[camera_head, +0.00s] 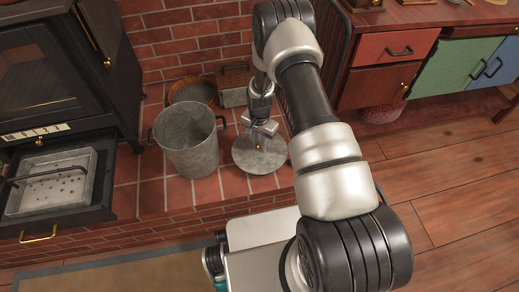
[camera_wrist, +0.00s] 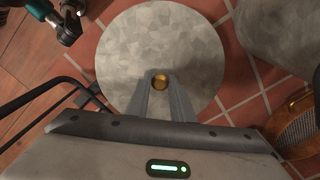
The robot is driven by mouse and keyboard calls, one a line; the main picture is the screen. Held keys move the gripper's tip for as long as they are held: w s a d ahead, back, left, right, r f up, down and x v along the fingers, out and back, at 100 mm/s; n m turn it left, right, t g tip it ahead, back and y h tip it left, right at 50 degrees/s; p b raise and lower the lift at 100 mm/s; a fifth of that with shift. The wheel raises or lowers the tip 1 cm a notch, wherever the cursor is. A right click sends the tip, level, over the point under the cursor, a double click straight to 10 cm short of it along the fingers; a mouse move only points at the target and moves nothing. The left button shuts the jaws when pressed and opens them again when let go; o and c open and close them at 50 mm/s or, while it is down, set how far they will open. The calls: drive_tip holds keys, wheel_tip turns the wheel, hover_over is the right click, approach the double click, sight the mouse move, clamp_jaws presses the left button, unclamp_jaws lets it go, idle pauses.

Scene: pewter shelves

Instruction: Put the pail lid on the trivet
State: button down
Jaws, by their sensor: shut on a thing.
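The pail lid (camera_head: 247,161) is a round grey galvanized disc with a small brass knob. In the head view it lies level at or just above the tiled hearth, right of the pail. My gripper (camera_head: 259,144) comes down on it from above. In the wrist view the lid (camera_wrist: 165,35) fills the upper middle, and my gripper (camera_wrist: 160,84) is shut on its knob. I cannot tell whether the lid touches the tiles. I cannot clearly make out the trivet; black bars (camera_wrist: 35,98) at the left of the wrist view may belong to it.
The open grey pail (camera_head: 187,145) stands beside the lid. Behind are a round brown sieve-like pan (camera_head: 192,91) and a metal box (camera_head: 233,95) with a handle. The stove's drawer (camera_head: 50,185) is open at left. A brick wall bounds the back, and a cabinet (camera_head: 385,70) stands right.

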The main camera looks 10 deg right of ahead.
sight(259, 145)
drive_tip(key=shift+f+b, duration=0.4)
drive_tip(key=shift+f, duration=1.15)
drive_tip(key=shift+f, duration=0.2)
drive_tip(key=c, duration=1.5)
unclamp_jaws()
drive_tip(key=shift+c, duration=0.2)
drive_tip(key=shift+r, duration=0.1)
